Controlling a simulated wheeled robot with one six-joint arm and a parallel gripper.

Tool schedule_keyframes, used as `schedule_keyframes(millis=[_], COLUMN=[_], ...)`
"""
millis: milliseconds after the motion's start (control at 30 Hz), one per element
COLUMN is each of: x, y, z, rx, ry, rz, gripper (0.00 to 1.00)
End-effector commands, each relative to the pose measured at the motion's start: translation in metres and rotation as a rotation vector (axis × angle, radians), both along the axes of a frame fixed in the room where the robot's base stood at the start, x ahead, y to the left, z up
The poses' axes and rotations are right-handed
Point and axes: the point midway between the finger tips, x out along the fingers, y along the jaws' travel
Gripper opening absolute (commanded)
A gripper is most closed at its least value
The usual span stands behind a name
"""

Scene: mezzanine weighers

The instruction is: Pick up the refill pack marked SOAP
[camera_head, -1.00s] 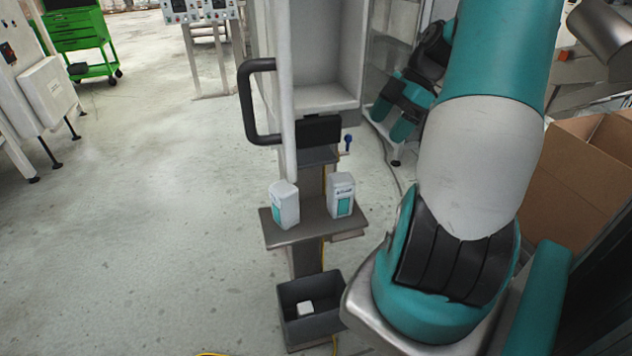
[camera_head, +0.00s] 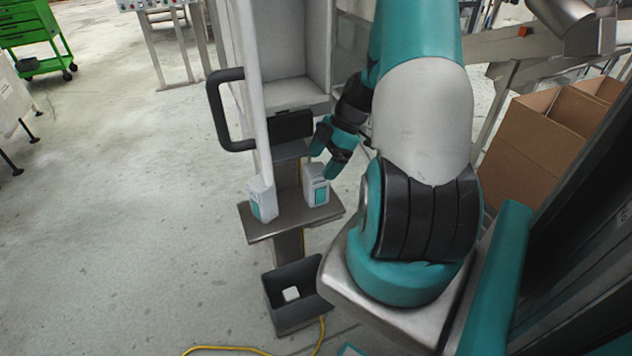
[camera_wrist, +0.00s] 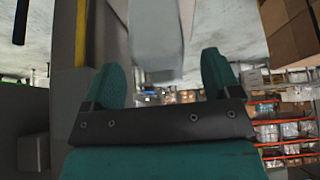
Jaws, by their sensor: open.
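Two white refill packs with teal labels stand upright on a small grey shelf (camera_head: 278,226): a left pack (camera_head: 262,201) and a right pack (camera_head: 316,188). I cannot read SOAP on either label. My gripper (camera_head: 332,152) is open, just above and behind the right pack in the head view. In the wrist view, my gripper (camera_wrist: 163,63) has its two teal fingers apart, with a pale pack (camera_wrist: 155,35) ahead of and between them. I cannot tell whether the fingers touch it.
A white post (camera_head: 254,95) with a black handle (camera_head: 217,110) rises beside the shelf. A dark open bin (camera_head: 295,318) holding a small white item is below. A yellow cable (camera_head: 225,349) lies on the floor. Cardboard boxes (camera_head: 530,145) stand right.

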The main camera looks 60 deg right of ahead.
Motion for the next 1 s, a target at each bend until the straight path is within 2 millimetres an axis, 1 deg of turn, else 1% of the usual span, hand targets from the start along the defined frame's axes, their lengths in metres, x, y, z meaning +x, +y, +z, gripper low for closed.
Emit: schedule_keyframes(millis=[33,233,367,533,567,600,767,800,833,1000], x=[0.002,0.009,0.010,0.010,0.010,0.010,0.010,0.010,0.011,0.011], y=[0.004,0.014,0.015,0.015,0.015,0.015,0.015,0.015,0.015,0.015], z=[-0.003,-0.027,-0.033,-0.034,-0.034,-0.034,-0.033,-0.033,-0.033,-0.033], rx=[0.006,0.003,0.001,0.001,0.001,0.001,0.001,0.001,0.000,0.000], ry=[0.004,0.004,0.002,0.001,0.001,0.001,0.001,0.001,0.000,0.000], rz=[0.003,0.002,0.000,0.000,0.000,0.000,0.000,0.000,0.000,0.000], gripper=[0.83,0.83,0.83,0.83,0.78,0.69,0.32,0.23,0.20,0.20])
